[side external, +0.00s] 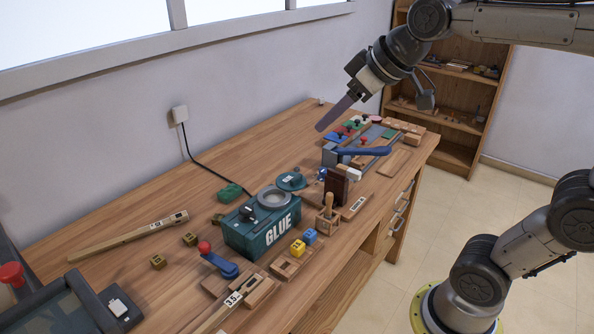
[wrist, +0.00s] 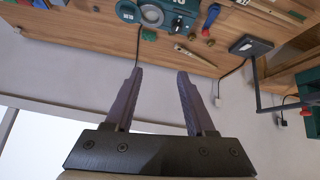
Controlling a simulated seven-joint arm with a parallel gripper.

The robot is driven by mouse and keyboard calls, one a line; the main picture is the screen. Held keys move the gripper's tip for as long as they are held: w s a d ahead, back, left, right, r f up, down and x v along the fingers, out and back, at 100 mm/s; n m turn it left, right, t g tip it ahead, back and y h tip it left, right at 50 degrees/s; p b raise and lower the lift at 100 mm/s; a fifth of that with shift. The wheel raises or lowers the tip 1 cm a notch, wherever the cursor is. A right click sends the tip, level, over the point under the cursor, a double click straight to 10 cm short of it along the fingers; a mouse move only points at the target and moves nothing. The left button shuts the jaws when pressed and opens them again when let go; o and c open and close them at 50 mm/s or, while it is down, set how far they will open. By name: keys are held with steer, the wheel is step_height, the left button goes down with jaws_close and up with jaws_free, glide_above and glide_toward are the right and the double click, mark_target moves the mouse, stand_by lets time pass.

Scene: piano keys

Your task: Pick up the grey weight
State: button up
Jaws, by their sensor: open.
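My gripper (side external: 322,126) is open and empty, high above the far part of the workbench. In the wrist view its two dark fingers (wrist: 159,73) are apart with only wall between them. I cannot pick out a grey weight with certainty.
A blue-handled tool (side external: 362,151), a dark brown block (side external: 335,187) and coloured pieces crowd the bench's right side. A red-knobbed blue lever (side external: 219,262) stands near the front. A cable runs from the wall outlet (side external: 180,114). The bench's back left is mostly clear.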

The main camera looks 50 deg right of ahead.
steer(key=w+d, duration=0.6)
steer(key=w, duration=0.6)
steer(key=m+g+h, duration=0.1)
steer(key=m+g, duration=0.2)
steer(key=m, duration=0.1)
glide_above(297, 168)
steer(key=s, duration=0.4)
steer(key=f, duration=3.1)
steer(key=shift+w+a, duration=0.25)
steer(key=shift+a, duration=0.05)
steer(key=shift+x, duration=3.1)
steer(key=shift+w+d, duration=0.1)
jaws_close()
